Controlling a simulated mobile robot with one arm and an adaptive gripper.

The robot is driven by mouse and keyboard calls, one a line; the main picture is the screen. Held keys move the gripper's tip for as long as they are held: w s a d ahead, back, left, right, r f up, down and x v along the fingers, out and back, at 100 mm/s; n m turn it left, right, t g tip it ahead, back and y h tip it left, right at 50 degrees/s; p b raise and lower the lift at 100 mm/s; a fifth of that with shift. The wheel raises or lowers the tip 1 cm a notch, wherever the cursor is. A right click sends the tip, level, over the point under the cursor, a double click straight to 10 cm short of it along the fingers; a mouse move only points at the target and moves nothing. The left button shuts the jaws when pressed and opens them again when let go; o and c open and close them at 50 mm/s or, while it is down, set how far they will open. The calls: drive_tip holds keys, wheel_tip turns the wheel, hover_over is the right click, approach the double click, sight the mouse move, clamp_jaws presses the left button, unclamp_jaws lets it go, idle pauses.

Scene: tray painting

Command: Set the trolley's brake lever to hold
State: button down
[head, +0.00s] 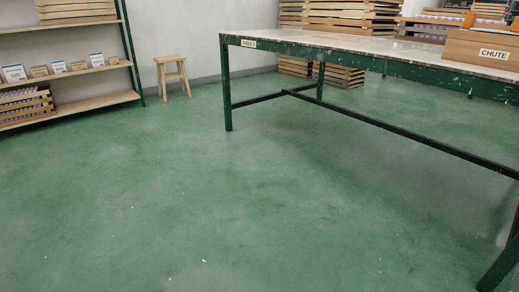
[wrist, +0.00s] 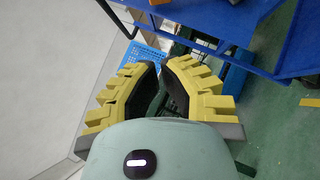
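My gripper (wrist: 162,72) shows in the wrist view, with yellow stepped fingers and black inner pads. A gap shows between the fingers, and I see nothing held in it. A blue structure (wrist: 205,22) with raised edges lies beyond the fingers, at the top and right. It may be part of the trolley, but I cannot tell. I cannot make out a brake lever in either view. My gripper is not in the head view, and no trolley shows there.
In the head view a long table (head: 350,45) with green legs stands at the right, bearing a wooden box marked CHUTE (head: 485,50). A wooden stool (head: 173,75) and shelves (head: 90,72) stand at the back left. The green floor (head: 170,190) in front is clear.

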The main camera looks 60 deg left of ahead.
drive_tip(key=s+d+r+b+x, duration=0.1)
drive_tip(key=b+x, duration=0.4)
drive_tip(key=x, duration=0.5)
drive_tip(key=shift+d, duration=0.5)
drive_tip(key=shift+s+r, duration=0.15)
drive_tip(key=shift+r, duration=0.05)
